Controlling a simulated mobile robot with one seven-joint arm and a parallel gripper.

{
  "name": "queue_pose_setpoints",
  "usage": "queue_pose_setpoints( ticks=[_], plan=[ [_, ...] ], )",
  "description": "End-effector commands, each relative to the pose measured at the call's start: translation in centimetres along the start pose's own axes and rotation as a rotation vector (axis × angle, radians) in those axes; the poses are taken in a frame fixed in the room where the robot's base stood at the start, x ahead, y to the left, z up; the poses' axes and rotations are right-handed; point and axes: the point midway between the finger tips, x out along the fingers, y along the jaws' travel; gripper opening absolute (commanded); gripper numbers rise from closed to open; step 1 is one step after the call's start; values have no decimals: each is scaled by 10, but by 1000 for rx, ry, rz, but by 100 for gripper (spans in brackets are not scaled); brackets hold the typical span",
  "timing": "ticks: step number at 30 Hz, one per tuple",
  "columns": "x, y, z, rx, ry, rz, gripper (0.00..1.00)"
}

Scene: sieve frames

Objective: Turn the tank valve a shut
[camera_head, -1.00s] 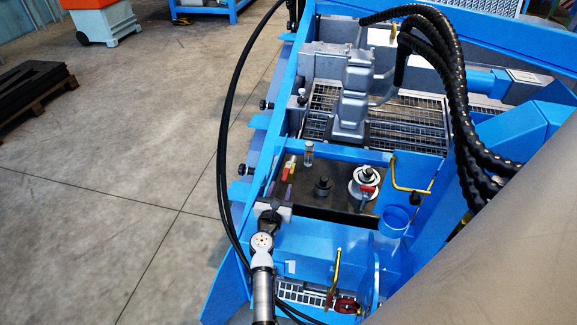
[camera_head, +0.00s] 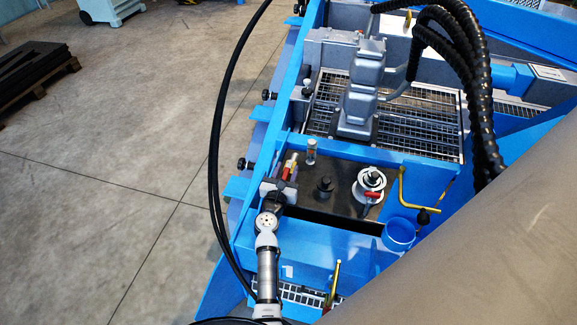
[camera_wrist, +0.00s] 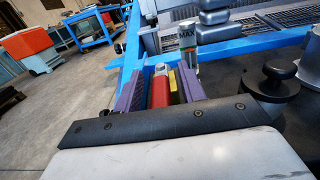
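A small valve with a red lever and a yellow part (camera_head: 287,170) stands at the left edge of the dark tank top. I cannot read a label marking it as tank valve a. My gripper (camera_head: 283,181) reaches to it from the front. In the wrist view the red lever (camera_wrist: 161,91) lies between my two purple finger pads (camera_wrist: 160,88), with a dark gap on its left. The pads look open around it. The valve's lower body is hidden. A second red-handled valve (camera_head: 373,194) sits by the white round fitting to the right.
A clear sight glass (camera_head: 311,151) stands just behind the lever. A black knob (camera_head: 325,187) is on the tank top to the right. Yellow levers (camera_head: 404,190) and a blue frame (camera_head: 245,205) surround it. Black hoses (camera_head: 222,150) run down the left. Open floor lies further left.

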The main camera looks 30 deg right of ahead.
Motion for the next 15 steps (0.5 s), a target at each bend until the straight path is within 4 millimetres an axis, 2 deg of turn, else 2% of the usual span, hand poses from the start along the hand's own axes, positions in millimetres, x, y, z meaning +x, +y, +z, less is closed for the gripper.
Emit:
queue_pose_setpoints(
  ticks=[9,15],
  plan=[
    [0,0,0,0,0,0,40],
    [0,0,0,0,0,0,14]
  ],
)
